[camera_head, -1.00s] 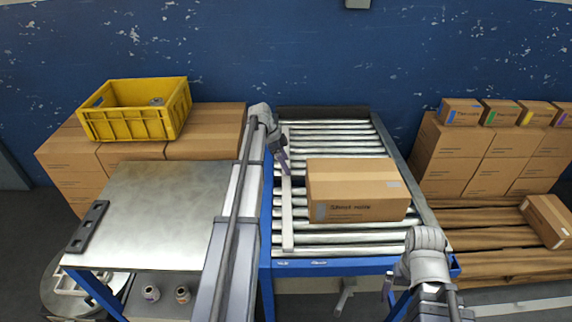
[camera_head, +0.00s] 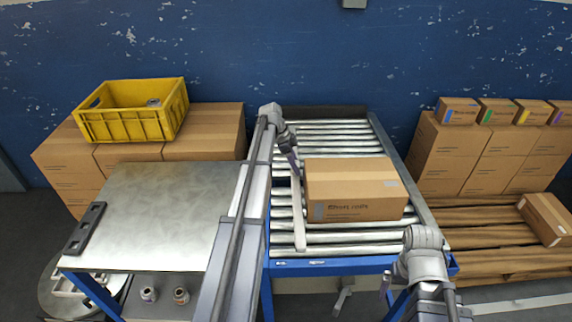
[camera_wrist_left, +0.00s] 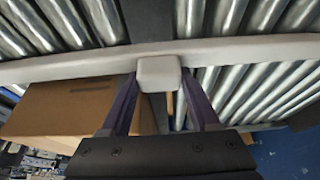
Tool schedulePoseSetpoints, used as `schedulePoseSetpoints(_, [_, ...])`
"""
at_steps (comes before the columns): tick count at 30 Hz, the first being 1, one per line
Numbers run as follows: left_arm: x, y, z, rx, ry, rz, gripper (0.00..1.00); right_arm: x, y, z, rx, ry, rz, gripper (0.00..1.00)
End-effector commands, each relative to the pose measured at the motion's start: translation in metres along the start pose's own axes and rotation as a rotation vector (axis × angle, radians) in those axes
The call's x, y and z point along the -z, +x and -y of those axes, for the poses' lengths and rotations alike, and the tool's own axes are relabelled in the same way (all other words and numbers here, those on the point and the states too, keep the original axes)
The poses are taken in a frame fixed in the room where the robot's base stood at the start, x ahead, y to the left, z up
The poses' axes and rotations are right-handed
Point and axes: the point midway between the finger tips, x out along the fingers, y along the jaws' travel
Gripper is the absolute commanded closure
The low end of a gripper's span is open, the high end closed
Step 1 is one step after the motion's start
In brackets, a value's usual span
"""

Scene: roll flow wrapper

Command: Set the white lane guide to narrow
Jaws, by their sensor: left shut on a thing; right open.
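The white lane guide (camera_head: 299,222) is a long pale bar lying along the roller conveyor (camera_head: 335,135), just left of a cardboard box (camera_head: 355,191). My left gripper (camera_head: 293,160) reaches over the conveyor from the left, at the guide's upper part. In the left wrist view, its two dark purple fingers (camera_wrist_left: 158,92) are on either side of a pale block (camera_wrist_left: 158,73) on the guide (camera_wrist_left: 230,50) and grip it. The box also shows in the left wrist view (camera_wrist_left: 70,112). My right gripper (camera_head: 388,286) is at the conveyor's front right, open and away from the guide.
A metal table (camera_head: 160,215) stands left of the conveyor. A yellow crate (camera_head: 125,125) sits on cardboard boxes behind it. Stacked boxes (camera_head: 455,155) and a wooden pallet (camera_head: 480,235) are at the right. Bare rollers lie behind and in front of the conveyor box.

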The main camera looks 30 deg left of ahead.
Motion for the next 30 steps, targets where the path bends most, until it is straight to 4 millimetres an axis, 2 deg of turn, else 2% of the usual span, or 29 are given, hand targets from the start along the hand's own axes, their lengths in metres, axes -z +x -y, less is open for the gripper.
schedulePoseSetpoints(8, [0.005, 0.002, 0.0, 0.0, 0.0, -0.007, 1.0, 0.0, 0.0, 0.0, 0.0, 0.0, 0.0, 0.0])
schedulePoseSetpoints(9, [0.006, 0.002, 0.0, 0.0, 0.0, -0.007, 0.33, 0.0, 0.0, 0.0, 0.0, 0.0, 0.0, 0.0])
schedulePoseSetpoints(16, [0.004, 0.001, 0.0, 0.0, 0.0, -0.005, 0.07, 0.0, 0.0, 0.0, 0.0, 0.0, 0.0, 0.0])
schedulePoseSetpoints(25, [0.004, 0.0, 0.0, -0.001, 0.0, -0.004, 0.07, 0.0, -0.001, 0.0, 0.0, 0.0, 0.0, 0.0])
schedulePoseSetpoints(30, [0.004, -0.008, 0.0, -0.001, 0.0, -0.003, 0.07, -0.001, -0.009, -0.001, 0.0, 0.0, 0.0, 0.0])
